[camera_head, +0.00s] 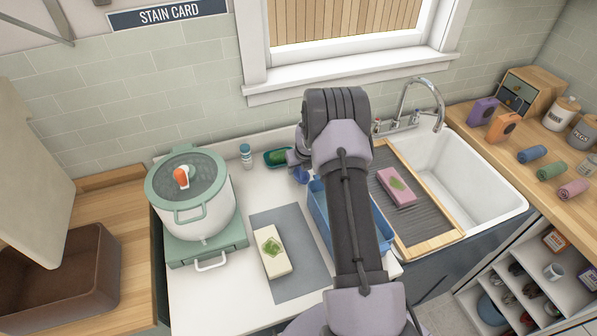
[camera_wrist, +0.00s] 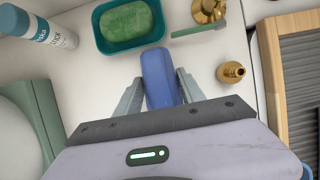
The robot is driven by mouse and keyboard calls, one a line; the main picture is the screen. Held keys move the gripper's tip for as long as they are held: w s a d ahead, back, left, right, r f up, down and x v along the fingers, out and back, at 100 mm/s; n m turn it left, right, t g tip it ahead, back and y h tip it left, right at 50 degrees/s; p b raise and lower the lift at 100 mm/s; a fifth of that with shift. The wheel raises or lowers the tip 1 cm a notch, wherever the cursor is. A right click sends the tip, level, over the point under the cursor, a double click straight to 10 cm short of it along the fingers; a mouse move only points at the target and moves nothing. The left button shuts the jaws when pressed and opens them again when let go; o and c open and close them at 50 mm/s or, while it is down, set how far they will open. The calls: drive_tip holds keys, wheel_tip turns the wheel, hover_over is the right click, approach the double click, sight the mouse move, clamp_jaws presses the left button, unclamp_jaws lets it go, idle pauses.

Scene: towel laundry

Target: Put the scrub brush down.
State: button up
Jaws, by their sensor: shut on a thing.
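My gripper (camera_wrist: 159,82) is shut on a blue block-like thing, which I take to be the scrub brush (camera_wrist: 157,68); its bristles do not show. In the head view the brush (camera_head: 301,175) is a small blue patch beside my gripper, mostly hidden by my arm. It is over the white counter (camera_head: 205,285), just in front of the teal dish (camera_wrist: 160,36) that holds a green soap bar (camera_wrist: 128,20). I cannot tell whether the brush touches the counter.
A blue basin (camera_head: 319,208) lies partly behind my arm. Brass fittings (camera_wrist: 231,72) and a thin green stick (camera_wrist: 196,31) are right of the brush. A blue-capped bottle (camera_head: 245,157) and a white pot (camera_head: 205,215) stand left. A stained cream block (camera_head: 274,262) lies on a grey mat (camera_head: 305,270).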

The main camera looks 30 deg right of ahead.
drive_tip(key=shift+w+f, duration=0.1)
drive_tip(key=shift+f, duration=0.65)
drive_tip(key=shift+c, duration=0.6)
drive_tip(key=o, duration=1.3)
